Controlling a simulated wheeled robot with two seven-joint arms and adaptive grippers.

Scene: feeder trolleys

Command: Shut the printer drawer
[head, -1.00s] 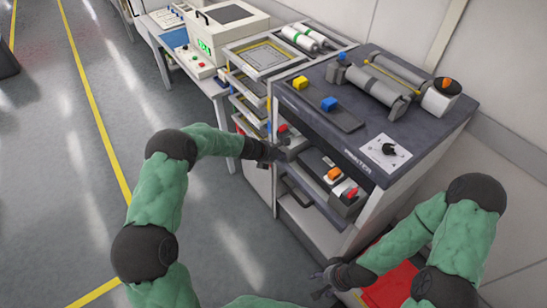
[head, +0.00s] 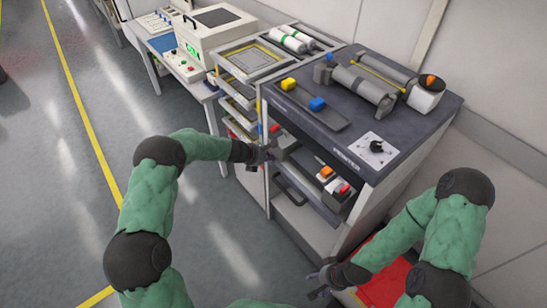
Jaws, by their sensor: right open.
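The printer (head: 405,141) is the dark-topped, pale-sided cabinet in the middle right of the head view. Under its top, an open bay holds a dark drawer-like tray (head: 333,205) with an orange block and a red-topped block. How far this tray stands out is hard to tell. My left gripper (head: 266,154) is at the bay's left front, close to a grey part with a red knob (head: 274,128). Its fingers are dark and small, so contact and jaw opening are unclear. My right gripper (head: 322,284) is open and empty, low in front of the printer's right side.
A rack of shallow trays (head: 249,60) stands left of the printer, with a bench and a boxy instrument (head: 221,32) beyond. A red surface (head: 386,284) lies beneath my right forearm. The floor (head: 60,190) at left is clear. A wall closes the right.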

